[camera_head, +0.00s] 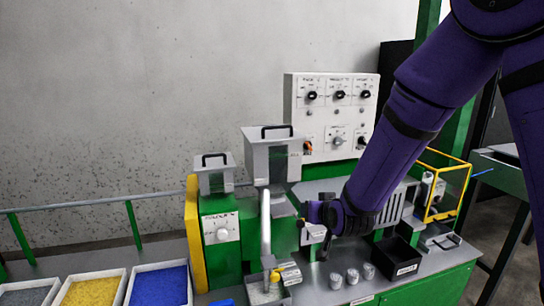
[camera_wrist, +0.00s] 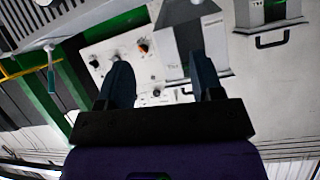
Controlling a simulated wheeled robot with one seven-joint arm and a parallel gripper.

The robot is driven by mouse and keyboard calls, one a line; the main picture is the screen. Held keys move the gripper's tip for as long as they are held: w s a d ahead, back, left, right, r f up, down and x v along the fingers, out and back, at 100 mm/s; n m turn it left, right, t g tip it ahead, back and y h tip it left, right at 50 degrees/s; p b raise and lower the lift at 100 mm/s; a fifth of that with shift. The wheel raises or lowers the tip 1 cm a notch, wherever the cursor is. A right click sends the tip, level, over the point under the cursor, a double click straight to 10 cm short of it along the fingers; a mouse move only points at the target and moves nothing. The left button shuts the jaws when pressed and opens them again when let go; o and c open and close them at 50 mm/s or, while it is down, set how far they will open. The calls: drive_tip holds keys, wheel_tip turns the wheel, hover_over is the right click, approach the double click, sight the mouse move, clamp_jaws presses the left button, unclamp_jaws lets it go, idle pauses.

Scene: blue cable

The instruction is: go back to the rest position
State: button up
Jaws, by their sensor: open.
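My gripper (camera_wrist: 162,80) shows in the wrist view with its two dark fingers apart and nothing between them. In the head view my purple arm comes down from the upper right, and my gripper (camera_head: 318,238) is small and partly hidden by its own wrist. It is in front of the green and white machine (camera_head: 222,228), above the bench top. I cannot tell whether it touches anything. In the wrist view the white control panel (camera_wrist: 150,62) lies behind the fingers, and the picture is turned upside down.
The control panel (camera_head: 331,95) stands behind the machine. Metal cups (camera_head: 352,276) and a black box (camera_head: 396,259) sit on the bench below my arm. A yellow frame (camera_head: 465,178) is at right. Trays of blue (camera_head: 159,287) and yellow (camera_head: 92,292) grains are at left.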

drive_tip(key=s+d+r+g+h, duration=0.1)
drive_tip(key=s+d+r+g, duration=0.2)
drive_tip(key=s+d+r, duration=1)
drive_tip(key=s+d+r+g+h, duration=0.1)
drive_tip(key=s+d+r+g, duration=0.1)
drive_tip(key=s, duration=0.8)
drive_tip(key=s+d+r+m+g, duration=0.1)
drive_tip(key=s+d+r, duration=0.2)
drive_tip(key=s, duration=0.7)
drive_tip(key=shift+d+r+g+h, duration=0.2)
drive_tip(key=shift+r+g+h, duration=0.2)
drive_tip(key=shift+r, duration=0.25)
